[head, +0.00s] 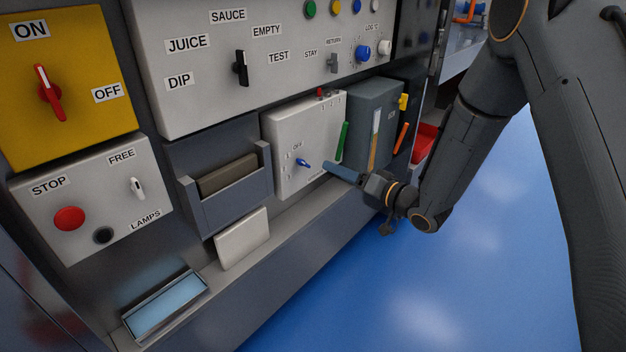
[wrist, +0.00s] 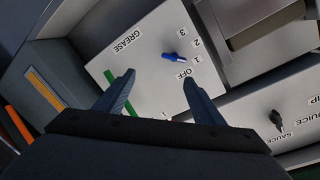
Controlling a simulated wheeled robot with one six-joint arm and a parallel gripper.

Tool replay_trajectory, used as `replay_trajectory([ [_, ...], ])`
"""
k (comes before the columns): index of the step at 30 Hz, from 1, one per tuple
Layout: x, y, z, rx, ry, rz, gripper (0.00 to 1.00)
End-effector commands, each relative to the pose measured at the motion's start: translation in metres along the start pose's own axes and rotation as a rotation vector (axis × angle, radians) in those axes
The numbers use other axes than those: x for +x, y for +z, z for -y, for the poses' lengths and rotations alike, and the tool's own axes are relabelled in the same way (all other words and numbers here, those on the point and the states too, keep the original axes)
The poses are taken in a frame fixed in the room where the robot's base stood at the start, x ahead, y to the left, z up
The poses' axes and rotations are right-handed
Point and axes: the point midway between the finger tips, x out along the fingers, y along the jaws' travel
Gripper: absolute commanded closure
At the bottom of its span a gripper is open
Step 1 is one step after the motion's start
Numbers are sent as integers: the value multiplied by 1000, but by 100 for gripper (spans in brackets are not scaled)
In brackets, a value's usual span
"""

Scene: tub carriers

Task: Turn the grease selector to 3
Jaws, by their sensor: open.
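The grease selector is a small blue knob (head: 303,163) on a white panel box (head: 279,180). In the wrist view, the knob (wrist: 174,58) has the marks OFF, 1, 2 and 3 curving around its right side. One end of it lies toward the 1; I cannot tell for sure which end is its pointer. The word GREASE is printed on the same face. My gripper (wrist: 159,80) is open and empty, with its fingers in front of the face and the knob beyond the gap, nearer the right finger. In the head view my gripper (head: 336,170) is just right of the knob.
A green handle (head: 342,142) stands at the box's right edge, close to my fingers, with an orange handle (head: 401,138) farther right. A grey tray holder (head: 228,205) is left of the box. A black selector (head: 240,68) sits above. Blue floor is clear.

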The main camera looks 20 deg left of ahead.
Motion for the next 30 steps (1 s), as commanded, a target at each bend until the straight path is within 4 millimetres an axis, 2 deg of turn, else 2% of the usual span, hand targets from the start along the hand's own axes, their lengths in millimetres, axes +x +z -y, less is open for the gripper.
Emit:
replay_trajectory([
  [1,6,12,0,21,-49,-1,38],
  [5,13,21,10,58,-129,-6,38],
  [8,20,22,14,63,-148,-7,38],
  [21,80,21,22,63,-143,-8,38],
  [30,90,20,24,63,-142,-8,38],
])
